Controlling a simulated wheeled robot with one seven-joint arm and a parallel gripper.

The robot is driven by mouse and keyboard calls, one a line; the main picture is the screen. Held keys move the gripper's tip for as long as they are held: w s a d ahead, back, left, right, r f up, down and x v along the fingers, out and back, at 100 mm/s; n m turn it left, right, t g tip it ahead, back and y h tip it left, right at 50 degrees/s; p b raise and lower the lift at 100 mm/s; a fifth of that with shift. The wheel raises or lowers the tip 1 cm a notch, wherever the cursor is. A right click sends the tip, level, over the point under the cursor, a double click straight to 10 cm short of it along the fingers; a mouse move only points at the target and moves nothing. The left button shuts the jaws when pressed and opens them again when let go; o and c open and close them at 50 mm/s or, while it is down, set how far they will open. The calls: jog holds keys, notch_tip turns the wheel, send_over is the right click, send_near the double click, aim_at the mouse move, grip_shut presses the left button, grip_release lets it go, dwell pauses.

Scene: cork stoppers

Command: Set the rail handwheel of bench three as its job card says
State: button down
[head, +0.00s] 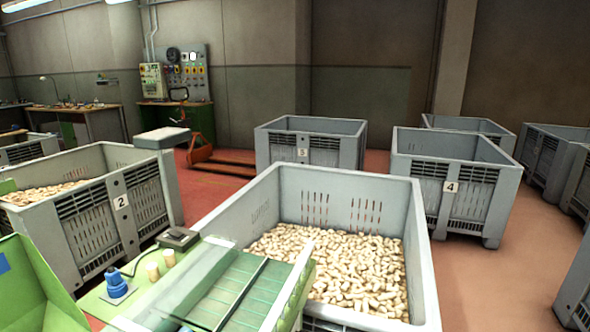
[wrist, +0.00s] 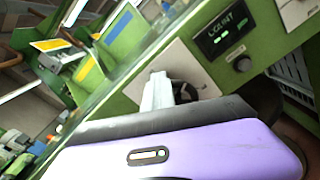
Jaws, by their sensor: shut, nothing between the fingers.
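My gripper (wrist: 158,78) shows in the wrist view as pale fingers, shut and empty, in front of a green bench front (wrist: 135,95). Just behind and right of the fingers is a dark round part (wrist: 184,92) on a pale square plate (wrist: 203,83). It may be the handwheel, but the fingers hide part of it and its setting cannot be read. Whether the fingers touch it is unclear. The head view does not show my gripper. No readable job card shows in either view; a yellow-faced panel (wrist: 50,45) is at upper left in the wrist view.
In the head view, a green machine (head: 210,290) stands before a grey crate of corks (head: 425,265). Crates marked 2 (head: 90,245) and 4 (head: 400,165) stand around; red floor shows between.

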jog(key=shift+w+d+f+b, duration=0.25)
jog(key=shift+w+f+b, duration=0.1)
jog(key=shift+w+b, duration=0.2)
jog(key=shift+w+d+f+b, duration=0.1)
jog(key=shift+w+f+b, duration=0.1)
jog(key=shift+w+b, duration=0.2)
jog(key=shift+w+d+f+b, duration=0.2)
jog(key=shift+w+f+b, duration=0.3)
jog(key=shift+b, duration=0.4)
jog(key=shift+w+r, duration=0.1)
jog(key=v, duration=0.6)
jog(key=shift+w, duration=0.2)
dwell(0.3)
jog(key=shift+r, duration=0.15)
